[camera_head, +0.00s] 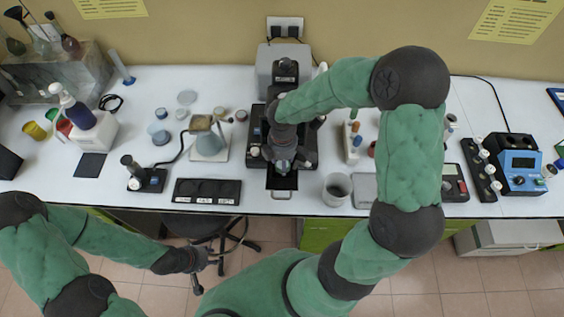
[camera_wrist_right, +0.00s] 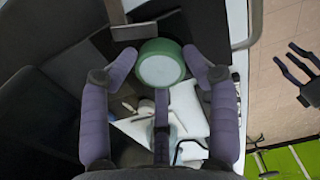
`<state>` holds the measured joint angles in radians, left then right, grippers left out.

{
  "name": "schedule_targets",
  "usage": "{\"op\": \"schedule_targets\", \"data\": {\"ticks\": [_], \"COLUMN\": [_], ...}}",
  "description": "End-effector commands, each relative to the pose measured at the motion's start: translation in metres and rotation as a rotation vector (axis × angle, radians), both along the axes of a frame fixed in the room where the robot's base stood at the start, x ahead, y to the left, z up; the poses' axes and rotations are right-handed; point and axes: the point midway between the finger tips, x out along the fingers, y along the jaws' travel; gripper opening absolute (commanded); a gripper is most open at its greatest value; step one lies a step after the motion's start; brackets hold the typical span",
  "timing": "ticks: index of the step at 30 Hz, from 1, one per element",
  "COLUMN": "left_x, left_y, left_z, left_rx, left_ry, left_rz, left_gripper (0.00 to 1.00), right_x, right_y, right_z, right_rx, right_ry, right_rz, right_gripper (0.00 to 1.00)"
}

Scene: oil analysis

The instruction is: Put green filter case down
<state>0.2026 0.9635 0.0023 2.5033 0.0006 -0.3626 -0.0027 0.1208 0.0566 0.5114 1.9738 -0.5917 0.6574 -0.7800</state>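The green filter case (camera_wrist_right: 162,62) is a round case with a pale green face, seen in the right wrist view between the purple-grey fingers of my right gripper (camera_wrist_right: 162,68). The fingertips close in on its rim from both sides and from below. In the head view my right gripper (camera_head: 283,160) is over the dark instrument (camera_head: 306,152) at the table's middle, and the case cannot be made out there. My left gripper (camera_head: 198,270) hangs in front of the table, empty. Its fingers look spread in the right wrist view (camera_wrist_right: 298,75).
A black slotted tray (camera_head: 207,191) and a small dark device (camera_head: 147,180) lie left of the instrument. A grey cup (camera_head: 337,189) stands close on its right. A flask (camera_head: 209,140) is on a stand. A stool (camera_head: 215,228) is below the table's front edge (camera_head: 130,208).

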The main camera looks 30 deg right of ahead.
Motion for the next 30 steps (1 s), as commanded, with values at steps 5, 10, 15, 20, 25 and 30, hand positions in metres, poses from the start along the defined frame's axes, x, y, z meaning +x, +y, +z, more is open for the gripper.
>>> {"op": "schedule_targets", "data": {"ticks": [5, 10, 15, 20, 25, 30], "left_x": [0.0, 0.0, 0.0, 0.0, 0.0, 0.0], "left_y": [0.0, 0.0, 0.0, 0.0, 0.0, 0.0], "left_z": [0.01, 0.015, 0.019, 0.019, 0.019, 0.019], "left_rx": [0.0, 0.0, 0.0, 0.0, 0.0, 0.0], "left_ry": [0.0, 0.0, 0.001, 0.001, 0.001, 0.001], "left_rz": [0.0, 0.0, 0.0, 0.0, 0.0, 0.0], "left_gripper": [0.4, 0.4, 0.4, 0.4, 0.4, 0.4], "right_x": [0.004, 0.004, 0.005, 0.004, 0.004, 0.004], "right_y": [-0.001, -0.001, -0.001, -0.001, -0.001, -0.001], "right_z": [0.045, 0.077, 0.1, 0.108, 0.11, 0.109], "right_rx": [0.0, -0.001, 0.0, 0.0, 0.001, 0.0], "right_ry": [-0.013, -0.014, -0.015, -0.012, -0.012, -0.013], "right_rz": [-0.002, -0.002, -0.002, -0.003, -0.003, -0.003], "right_gripper": [0.55, 0.55, 0.55, 0.55, 0.55, 0.55]}}
